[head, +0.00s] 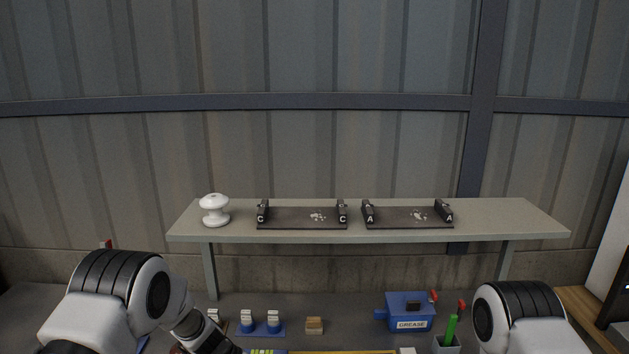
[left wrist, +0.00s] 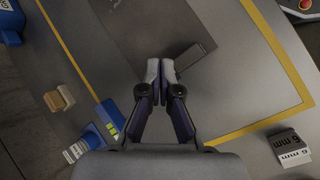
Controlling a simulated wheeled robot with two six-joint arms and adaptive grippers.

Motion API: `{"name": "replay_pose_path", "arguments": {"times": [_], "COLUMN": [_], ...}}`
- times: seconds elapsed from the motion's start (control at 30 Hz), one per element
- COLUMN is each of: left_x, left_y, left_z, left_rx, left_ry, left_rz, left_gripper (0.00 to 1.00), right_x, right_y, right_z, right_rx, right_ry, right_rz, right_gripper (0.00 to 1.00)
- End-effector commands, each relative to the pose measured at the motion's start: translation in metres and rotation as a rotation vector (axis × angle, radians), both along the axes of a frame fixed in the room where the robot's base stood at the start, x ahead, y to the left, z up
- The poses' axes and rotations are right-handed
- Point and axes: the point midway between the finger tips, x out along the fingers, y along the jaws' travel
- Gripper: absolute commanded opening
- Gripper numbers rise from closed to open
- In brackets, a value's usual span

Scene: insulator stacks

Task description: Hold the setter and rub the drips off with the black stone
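My left gripper (left wrist: 161,70) is over the table in the left wrist view, its two fingertips close together with a thin dark gap. A flat dark grey plate (left wrist: 135,32), possibly the setter, lies under and beyond the fingertips. A dark bar-shaped block (left wrist: 193,57) lies at its right edge, beside the right fingertip; I cannot tell whether it is the black stone or whether the fingers hold anything. My right gripper is out of view.
A shelf (head: 510,222) at the back holds a white insulator (head: 214,210) and two dark plates, marked C (head: 285,217) and A (head: 390,219), with white spots. A 6 mm block (left wrist: 285,147) lies right.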

Motion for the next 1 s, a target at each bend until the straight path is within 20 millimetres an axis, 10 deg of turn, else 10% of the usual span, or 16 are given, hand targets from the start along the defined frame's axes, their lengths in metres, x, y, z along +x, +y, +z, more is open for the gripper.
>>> {"name": "replay_pose_path", "arguments": {"times": [1.0], "left_x": [0.000], "left_y": [0.000], "left_z": [-0.011], "left_rx": [0.000], "left_ry": [0.000], "left_rz": [0.000], "left_gripper": [0.00], "right_x": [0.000], "right_y": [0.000], "right_z": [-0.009], "right_rx": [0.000], "right_ry": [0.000], "right_rz": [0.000], "right_gripper": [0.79]}}
